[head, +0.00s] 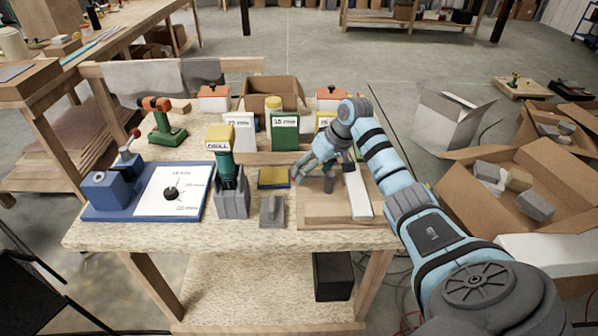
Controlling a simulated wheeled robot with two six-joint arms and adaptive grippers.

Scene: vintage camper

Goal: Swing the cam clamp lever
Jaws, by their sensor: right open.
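My right gripper (312,170) comes in from the right and is open, pointing down-left over a wooden board (335,212) at the bench's right side. A small dark upright piece (329,184) stands on the board close under the gripper; I cannot tell if they touch. A white strip (357,190) lies along the board, partly behind my arm. I cannot make out for sure which part is the cam clamp lever. My left gripper is not in view.
A green-and-yellow drill (220,150) stands in a grey holder (232,203). An orange drill (162,122), labelled boxes (285,131) and an open carton (272,92) stand behind. A grey block (272,211) lies left of the board. The bench's front strip is clear.

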